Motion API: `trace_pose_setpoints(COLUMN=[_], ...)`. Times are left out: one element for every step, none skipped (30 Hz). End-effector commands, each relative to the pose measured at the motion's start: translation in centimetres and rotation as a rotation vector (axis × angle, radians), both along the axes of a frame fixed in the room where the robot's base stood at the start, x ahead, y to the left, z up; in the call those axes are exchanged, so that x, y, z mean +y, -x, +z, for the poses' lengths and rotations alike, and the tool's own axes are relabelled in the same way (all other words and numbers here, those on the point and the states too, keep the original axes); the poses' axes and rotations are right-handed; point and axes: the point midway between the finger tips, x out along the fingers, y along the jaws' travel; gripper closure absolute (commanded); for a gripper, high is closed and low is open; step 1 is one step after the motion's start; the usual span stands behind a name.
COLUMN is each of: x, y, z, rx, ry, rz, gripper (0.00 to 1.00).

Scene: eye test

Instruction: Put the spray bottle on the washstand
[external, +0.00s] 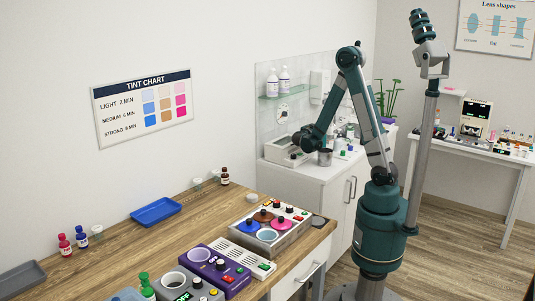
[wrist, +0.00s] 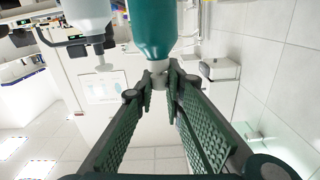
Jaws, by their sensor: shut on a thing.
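The washstand (external: 318,195) is the white cabinet against the wall in the middle of the external view. My gripper (external: 300,142) is above its left part, small and dark there. The wrist view appears upside down. In it my gripper (wrist: 160,80) is shut at the pale neck of a teal bottle (wrist: 153,28), which I take for the spray bottle. Its body runs out of the top of the frame. I cannot pick the bottle out in the external view, and cannot tell whether it touches the washstand.
A grey cup (external: 325,158) and a pale device (external: 283,150) stand on the washstand. A glass shelf (external: 300,93) with white bottles (external: 284,80) is above. A pale bottle (wrist: 88,15) shows beside the teal one. The wooden counter (external: 115,245) in front is crowded with devices.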

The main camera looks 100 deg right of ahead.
Motion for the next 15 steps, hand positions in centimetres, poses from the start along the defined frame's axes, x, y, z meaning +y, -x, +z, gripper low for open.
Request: trace_pose_setpoints(x=[0.0,0.0,0.0,0.0,0.01,0.01,0.0,0.0,0.0,0.01,0.0,0.0,0.0,0.0,0.0], y=[0.0,0.0,0.0,0.0,0.01,0.01,0.0,0.0,0.0,0.01,0.0,0.0,0.0,0.0,0.0], z=[0.05,0.05,0.05,0.04,0.0,-0.1,-0.18,-0.26,-0.36,-0.28,-0.25,-0.24,-0.24,-0.23,-0.23], rx=[0.0,0.0,0.0,0.0,0.0,0.0,0.0,0.0,0.0,0.0,0.0,0.0,0.0,0.0,0.0], ry=[0.0,0.0,0.0,0.0,0.0,0.0,0.0,0.0,0.0,0.0,0.0,0.0,0.0,0.0,0.0], rz=[0.0,0.0,0.0,0.0,0.0,0.0,0.0,0.0,0.0,0.0,0.0,0.0,0.0,0.0,0.0], gripper=[1.0,1.0,1.0,1.0,1.0,1.0,1.0,1.0,1.0,0.84,0.8,0.75,0.73,0.73,0.73])
